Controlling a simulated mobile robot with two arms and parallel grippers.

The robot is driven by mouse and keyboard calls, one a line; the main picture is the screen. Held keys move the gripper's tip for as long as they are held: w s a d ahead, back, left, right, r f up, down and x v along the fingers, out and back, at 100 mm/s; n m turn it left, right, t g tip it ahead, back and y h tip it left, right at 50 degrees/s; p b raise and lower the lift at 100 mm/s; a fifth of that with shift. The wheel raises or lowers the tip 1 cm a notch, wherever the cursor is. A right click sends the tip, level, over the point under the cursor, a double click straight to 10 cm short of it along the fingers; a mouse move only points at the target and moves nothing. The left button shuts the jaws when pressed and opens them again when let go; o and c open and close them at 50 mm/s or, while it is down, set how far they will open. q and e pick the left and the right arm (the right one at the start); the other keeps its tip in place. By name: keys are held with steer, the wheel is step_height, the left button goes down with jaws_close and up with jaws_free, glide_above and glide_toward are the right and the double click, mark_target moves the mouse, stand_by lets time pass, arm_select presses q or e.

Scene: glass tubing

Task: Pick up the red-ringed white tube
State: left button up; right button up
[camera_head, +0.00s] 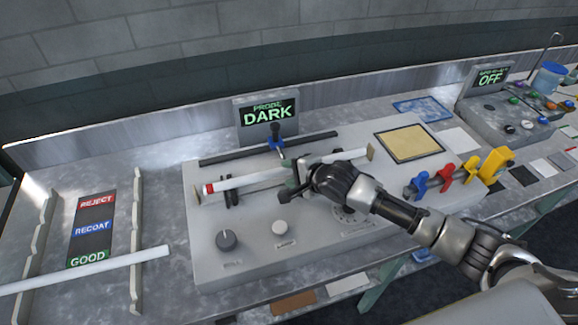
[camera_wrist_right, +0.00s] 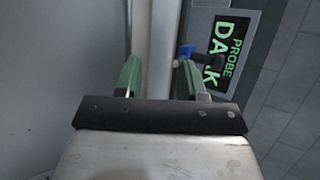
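The white tube with a red ring (camera_head: 235,182) lies across supports on the grey probe station, its ringed end to the left. My right gripper (camera_head: 298,180) is at the tube's middle and hides part of it there. In the right wrist view, the two green fingers (camera_wrist_right: 160,80) stand apart, with the pale tube (camera_wrist_right: 164,35) running up the picture between them. I see no clear grip on the tube. My left gripper is not in view.
A plain white tube (camera_head: 90,271) lies across the notched rack at the left, near the REJECT/RECOAT/GOOD panel (camera_head: 92,228). The PROBE DARK display (camera_head: 267,115) stands behind the station. Knobs (camera_head: 227,240) are in front; coloured clamps (camera_head: 445,178) stand to the right.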

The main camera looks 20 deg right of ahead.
steer(key=shift+x, duration=0.85)
steer(key=shift+a, duration=0.1)
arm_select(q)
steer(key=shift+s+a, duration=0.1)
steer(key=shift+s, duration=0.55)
arm_select(e)
steer(key=c, duration=0.7)
